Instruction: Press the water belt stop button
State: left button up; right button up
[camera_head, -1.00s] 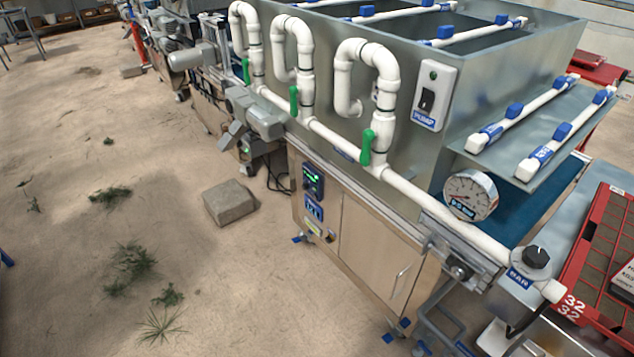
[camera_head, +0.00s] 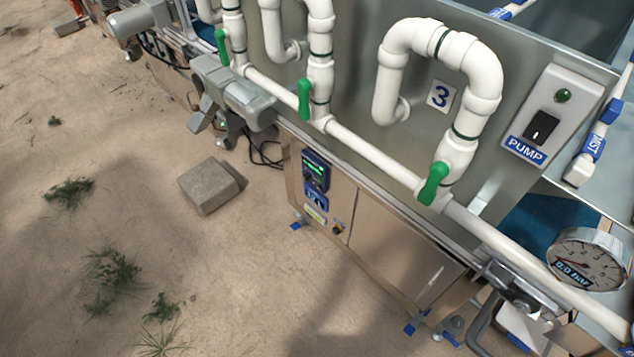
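A small control panel (camera_head: 315,171) with a lit green display sits on the front of the steel cabinet, near its left end. Blue labels (camera_head: 316,195) sit below the display. Lower on the same face are a pale label and a small dark round knob or button with some yellow around it (camera_head: 338,228). Their lettering is too small to read, so I cannot tell which control is the belt stop button. Neither of my grippers shows in the head view.
White pipes with green valve handles (camera_head: 433,183) run along the tank above the cabinet. A grey PUMP switch box (camera_head: 553,117) and a pressure gauge (camera_head: 587,261) are at the right. A stone block (camera_head: 210,186) lies on the sandy floor, which is open at the left.

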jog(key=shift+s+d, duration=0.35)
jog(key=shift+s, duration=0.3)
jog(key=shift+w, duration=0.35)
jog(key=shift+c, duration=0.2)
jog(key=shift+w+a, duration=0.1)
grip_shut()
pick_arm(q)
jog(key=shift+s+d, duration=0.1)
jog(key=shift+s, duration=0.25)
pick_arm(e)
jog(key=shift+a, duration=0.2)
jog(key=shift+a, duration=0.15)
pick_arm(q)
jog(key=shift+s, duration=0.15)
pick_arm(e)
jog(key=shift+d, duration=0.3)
